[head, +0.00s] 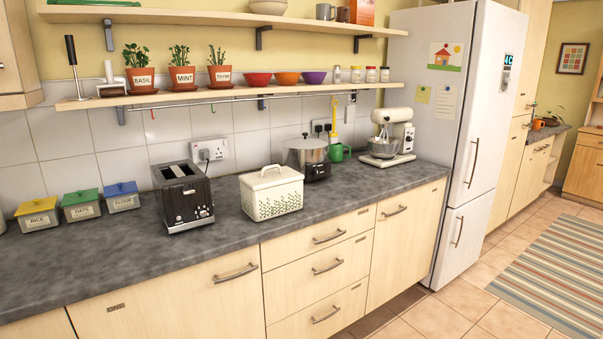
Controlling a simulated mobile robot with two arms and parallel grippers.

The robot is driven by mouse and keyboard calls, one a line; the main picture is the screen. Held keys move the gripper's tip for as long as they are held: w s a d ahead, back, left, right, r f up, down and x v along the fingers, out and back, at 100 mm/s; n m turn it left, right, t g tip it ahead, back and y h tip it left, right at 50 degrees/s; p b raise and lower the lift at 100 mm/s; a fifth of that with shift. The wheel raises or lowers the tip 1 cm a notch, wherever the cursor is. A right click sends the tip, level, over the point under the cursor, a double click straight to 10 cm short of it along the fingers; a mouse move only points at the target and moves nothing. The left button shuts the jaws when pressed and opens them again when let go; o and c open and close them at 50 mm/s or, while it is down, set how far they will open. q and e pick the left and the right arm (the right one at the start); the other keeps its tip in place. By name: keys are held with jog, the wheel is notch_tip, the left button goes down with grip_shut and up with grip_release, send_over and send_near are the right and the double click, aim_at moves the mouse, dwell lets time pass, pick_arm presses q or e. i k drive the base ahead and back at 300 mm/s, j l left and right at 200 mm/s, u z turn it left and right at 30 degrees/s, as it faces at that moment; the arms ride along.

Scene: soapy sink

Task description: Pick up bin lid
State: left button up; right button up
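A cream bin (274,201) with a dark leaf pattern stands on the grey counter, to the right of the toaster. Its cream lid (280,177) sits on top of it, with a raised handle in the middle. Nothing hides the lid in the head view. Neither of my grippers is in view.
A black toaster (183,197) stands close on the left of the bin. A silver-lidded cooker (308,158) stands behind it to the right. Small lidded tins stand further left, and a stand mixer (389,138) to the right. A shelf (225,91) overhangs the counter's back.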

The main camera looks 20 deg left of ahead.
aim_at(265, 179)
jog(key=i+l+u, duration=0.3)
jog(key=i, duration=0.15)
jog(key=i+l+u, duration=0.3)
jog(key=i, duration=0.15)
